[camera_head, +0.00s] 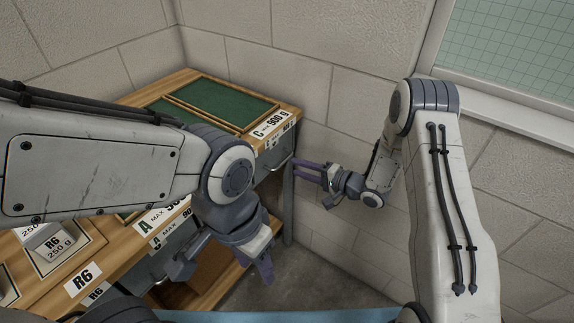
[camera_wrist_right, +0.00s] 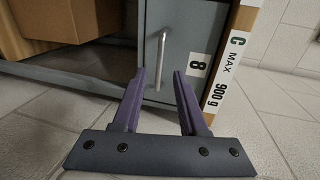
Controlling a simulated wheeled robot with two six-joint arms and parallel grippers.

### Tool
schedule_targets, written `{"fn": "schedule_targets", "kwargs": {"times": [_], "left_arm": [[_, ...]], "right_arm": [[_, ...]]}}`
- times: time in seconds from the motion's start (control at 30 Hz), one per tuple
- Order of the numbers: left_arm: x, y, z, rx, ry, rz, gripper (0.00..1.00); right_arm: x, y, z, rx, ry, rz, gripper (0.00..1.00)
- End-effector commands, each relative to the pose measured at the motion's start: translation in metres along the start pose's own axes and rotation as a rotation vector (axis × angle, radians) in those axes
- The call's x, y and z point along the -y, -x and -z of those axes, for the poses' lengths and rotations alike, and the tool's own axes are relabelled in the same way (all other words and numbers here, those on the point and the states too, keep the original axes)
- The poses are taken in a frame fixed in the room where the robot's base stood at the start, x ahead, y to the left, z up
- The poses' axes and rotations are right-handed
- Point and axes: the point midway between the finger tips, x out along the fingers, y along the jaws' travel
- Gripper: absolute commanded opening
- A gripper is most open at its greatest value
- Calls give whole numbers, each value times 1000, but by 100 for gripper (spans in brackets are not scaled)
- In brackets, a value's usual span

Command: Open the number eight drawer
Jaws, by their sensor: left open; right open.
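The number eight drawer (camera_wrist_right: 180,30) has a grey front with a white label "8" (camera_wrist_right: 198,66) and a metal bar handle (camera_wrist_right: 161,58) in the right wrist view. In the head view its grey front (camera_head: 274,154) is under the table corner marked C. My right gripper (camera_wrist_right: 160,76) is open, with its purple fingers pointing at the drawer and the handle lined up between the tips. I cannot tell whether the tips reach past the bar. In the head view the right gripper (camera_head: 297,170) is beside the table's right end. My left gripper (camera_head: 262,268) is open, low in front of the table.
A block wall (camera_head: 340,100) stands close behind and right of the right gripper. The grey floor (camera_head: 320,275) in front is clear.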

Motion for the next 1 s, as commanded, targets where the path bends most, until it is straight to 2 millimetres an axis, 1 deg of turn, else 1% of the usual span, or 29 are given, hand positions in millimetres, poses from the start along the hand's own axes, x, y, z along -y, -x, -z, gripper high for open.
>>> {"fn": "schedule_targets", "kwargs": {"times": [0.03,0.1,0.2,0.3,0.43,0.67,0.7,0.8,1.0], "left_arm": [[0,-1,0,0,0,0,50],[0,-1,0,0,0,0,50],[0,-1,0,0,0,0,50],[0,-2,0,0,0,0,50],[0,-2,0,0,0,0,50],[0,-2,0,0,0,0,50],[0,-2,0,0,0,0,50],[0,-2,0,0,0,0,50],[0,-2,0,0,0,0,50]], "right_arm": [[-1,-11,-1,4,2,0,42],[0,-24,-1,4,2,0,42],[0,-38,-1,2,2,-1,42],[0,-47,-1,2,2,-1,42],[0,-53,0,0,1,-1,42],[0,-54,0,-1,1,-1,42],[0,-53,0,-1,1,-1,35],[0,-53,0,-1,1,-1,0],[0,-53,0,-1,1,-2,0]]}}
